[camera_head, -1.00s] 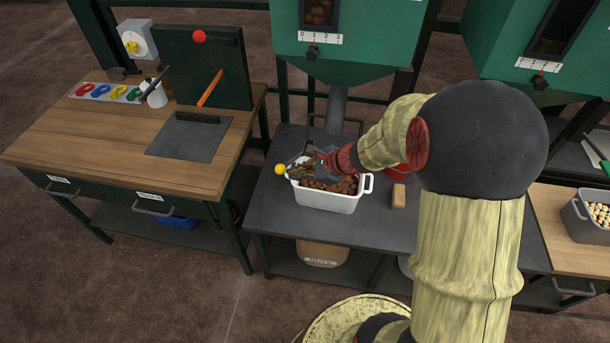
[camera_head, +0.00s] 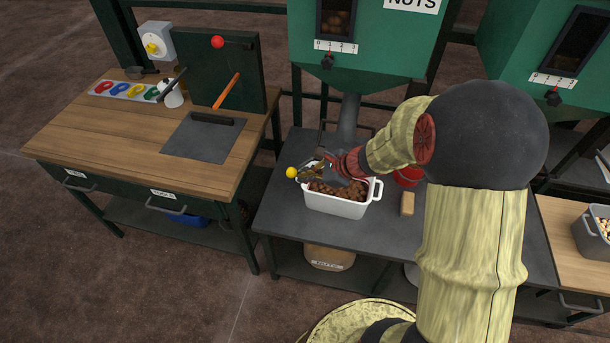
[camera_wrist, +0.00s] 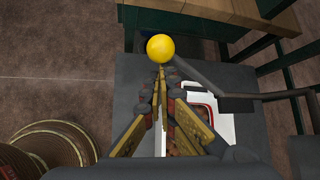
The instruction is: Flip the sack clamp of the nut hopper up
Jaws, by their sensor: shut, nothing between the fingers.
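The nut hopper (camera_head: 375,45) is the green body marked "NUTS" in the head view, with a grey spout (camera_head: 348,118) below. A yellow ball knob (camera_head: 291,172) is at the left of the spout area; in the wrist view the knob (camera_wrist: 160,47) joins a dark grey lever (camera_wrist: 205,80), which seems to be the sack clamp handle, lying low. My gripper (camera_head: 315,172) is just right of the knob, over the white bin's left end. In the wrist view my fingertips (camera_wrist: 161,75) are together and empty, just below the knob; contact is unclear.
A white bin (camera_head: 335,208) of brown nuts stands under the spout on the dark table (camera_head: 275,215). A tan block (camera_head: 407,204) and a red container (camera_head: 408,176) are to its right. A wooden bench (camera_head: 110,140) stands left. Floor in front is open.

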